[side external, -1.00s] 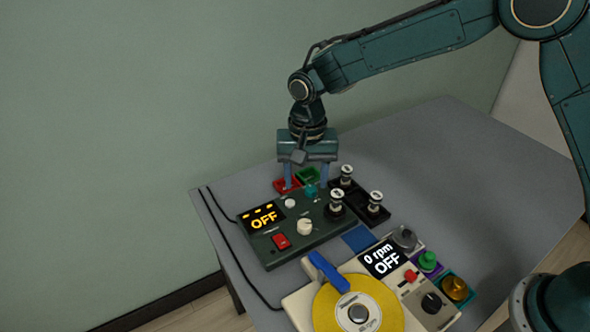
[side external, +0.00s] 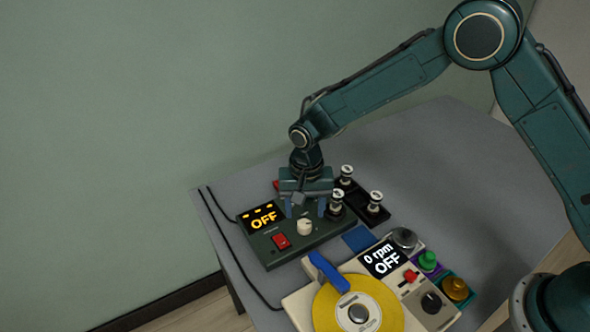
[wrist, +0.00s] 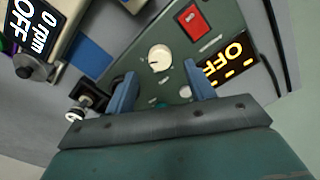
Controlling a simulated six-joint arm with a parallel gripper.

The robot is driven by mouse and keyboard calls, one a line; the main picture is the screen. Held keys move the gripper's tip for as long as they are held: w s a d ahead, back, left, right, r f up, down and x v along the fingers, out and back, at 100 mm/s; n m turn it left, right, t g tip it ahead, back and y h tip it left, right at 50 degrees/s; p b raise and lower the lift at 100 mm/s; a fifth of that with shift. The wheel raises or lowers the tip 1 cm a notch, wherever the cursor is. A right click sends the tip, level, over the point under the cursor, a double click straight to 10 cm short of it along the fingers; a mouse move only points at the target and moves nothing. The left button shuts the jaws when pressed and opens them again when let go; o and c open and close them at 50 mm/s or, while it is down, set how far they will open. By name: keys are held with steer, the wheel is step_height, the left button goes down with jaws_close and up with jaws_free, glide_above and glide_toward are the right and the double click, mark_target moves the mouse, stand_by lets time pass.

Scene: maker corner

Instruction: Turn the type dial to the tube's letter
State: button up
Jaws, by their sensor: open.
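The dark green tester (side external: 285,245) has a lit display reading OFF (side external: 264,219) and a red switch (side external: 281,241). Its larger cream dial (side external: 305,227) also shows in the wrist view (wrist: 160,57), with a pointer mark; its letters are too small to read.
A black tray (side external: 381,217) with two more tubes (side external: 346,172) (side external: 375,197) is at the right. A cream machine with a yellow disc (side external: 380,300), blue arm (side external: 328,271) and 0 rpm display stands in front. The table is clear at the back right.

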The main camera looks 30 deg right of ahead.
mark_target(304, 223)
steer(key=shift+f, duration=2.25)
steer(key=c, duration=1)
